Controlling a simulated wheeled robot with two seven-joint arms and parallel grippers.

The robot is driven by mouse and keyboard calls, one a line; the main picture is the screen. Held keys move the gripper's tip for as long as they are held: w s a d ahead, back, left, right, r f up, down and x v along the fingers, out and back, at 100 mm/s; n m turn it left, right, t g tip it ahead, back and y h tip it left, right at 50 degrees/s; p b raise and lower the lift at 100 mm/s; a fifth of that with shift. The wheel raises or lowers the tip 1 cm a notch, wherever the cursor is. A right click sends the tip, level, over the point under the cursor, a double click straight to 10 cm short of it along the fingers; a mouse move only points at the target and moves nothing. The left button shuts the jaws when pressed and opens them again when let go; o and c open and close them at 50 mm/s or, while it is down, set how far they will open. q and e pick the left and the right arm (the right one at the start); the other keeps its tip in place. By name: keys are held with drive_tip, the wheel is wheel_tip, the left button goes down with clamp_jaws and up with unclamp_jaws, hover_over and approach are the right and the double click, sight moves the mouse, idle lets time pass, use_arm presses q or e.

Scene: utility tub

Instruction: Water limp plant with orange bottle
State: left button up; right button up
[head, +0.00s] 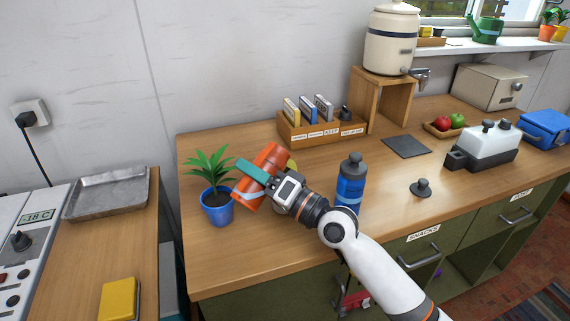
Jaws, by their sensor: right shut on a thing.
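My right gripper (255,172) is shut on the orange bottle (268,157), holding it steeply tilted over the counter. The bottle's lower end is beside the blue pot of a plant (217,207) with upright green leaves. A yellowish leaf (292,165) shows just behind my gripper; the rest of that plant is mostly hidden by the bottle and my arm, so I cannot tell its full shape. I see no water stream. My left gripper is not in view.
A blue bottle (350,182) stands right of my right gripper, close to my arm. A dark stopper (421,188), a dark mat (406,146) and a wooden organiser (322,130) are on the counter. The counter's front left is clear.

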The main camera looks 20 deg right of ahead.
drive_tip(key=shift+m+p, duration=0.4)
drive_tip(key=shift+m, duration=0.4)
idle(1.0)
drive_tip(key=shift+r+m+t+h+p, duration=0.3)
drive_tip(key=shift+r+m+t+p, duration=0.15)
drive_tip(key=shift+m+p, duration=0.55)
drive_tip(key=shift+r+m+t+h+p, duration=0.4)
drive_tip(key=shift+m+p, duration=0.4)
drive_tip(key=shift+p, duration=0.25)
idle(2.4)
